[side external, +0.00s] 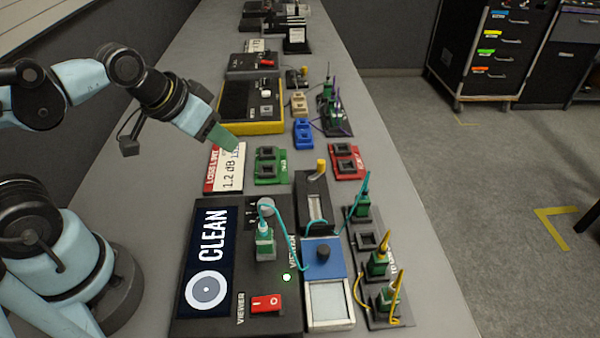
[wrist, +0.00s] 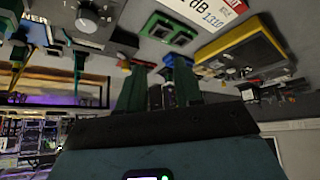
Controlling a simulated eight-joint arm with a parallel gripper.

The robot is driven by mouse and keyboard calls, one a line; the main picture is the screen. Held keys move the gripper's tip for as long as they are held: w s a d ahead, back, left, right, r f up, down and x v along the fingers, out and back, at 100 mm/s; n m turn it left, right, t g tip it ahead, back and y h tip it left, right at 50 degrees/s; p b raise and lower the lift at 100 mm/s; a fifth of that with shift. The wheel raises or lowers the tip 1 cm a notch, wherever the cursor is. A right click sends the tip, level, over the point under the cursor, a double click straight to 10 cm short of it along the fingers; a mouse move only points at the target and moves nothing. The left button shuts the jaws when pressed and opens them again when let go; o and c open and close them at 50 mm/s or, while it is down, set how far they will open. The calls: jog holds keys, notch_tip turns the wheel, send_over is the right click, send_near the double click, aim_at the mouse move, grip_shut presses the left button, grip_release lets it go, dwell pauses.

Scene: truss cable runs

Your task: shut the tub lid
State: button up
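In the side external view a small box beside the viewer has a blue lid-like panel (side external: 313,262) with a dark knob (side external: 323,252). Its front part is a pale, framed area (side external: 330,303) that the blue panel does not cover. I take this to be the tub and its lid. My gripper (side external: 224,140) has green fingers and is in the air above the loss label, left of and behind the tub, well apart from it. In the wrist view my gripper (wrist: 160,85) has its two fingers apart with nothing held between them.
The viewer (side external: 210,300) with its "CLEAN" screen stands left of the tub. A rack of plugs with teal and yellow cables (side external: 378,262) stands close on its right. A teal cable (side external: 300,255) loops beside the blue panel. A yellow-levered device (side external: 313,200) stands behind.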

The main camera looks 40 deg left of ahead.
jog(key=d+m+g+h, duration=0.1)
jog(key=d+h, duration=0.1)
jog(key=d, duration=0.1)
jog(key=d+m+g+h, duration=0.1)
jog(key=d+h, duration=0.1)
jog(key=d, duration=0.1)
jog(key=d+m+g+h, duration=0.1)
jog(key=d+m, duration=0.1)
jog(key=d, duration=0.1)
jog(key=shift+s+d+f+g+h, duration=0.25)
jog(key=shift+s+f+g+h, duration=0.05)
jog(key=shift+f+g+h, duration=0.1)
grip_shut()
jog(key=shift+s+d+m+g+h, duration=0.1)
jog(key=shift+d+m+g+h, duration=0.2)
jog(key=shift+d, duration=0.25)
send_near(306, 244)
jog(key=w+f, duration=0.1)
jog(key=w+d+f, duration=0.1)
jog(key=w+f, duration=0.1)
jog(key=shift+w+d+f, duration=0.1)
jog(key=shift+d+f, duration=0.15)
jog(key=shift+d, duration=0.05)
jog(key=d, duration=0.2)
jog(key=shift+s+d+f, duration=0.2)
jog(key=shift+s+d, duration=0.15)
jog(key=shift+s, duration=0.05)
jog(key=shift+s+d, duration=0.2)
jog(key=shift+d, duration=0.45)
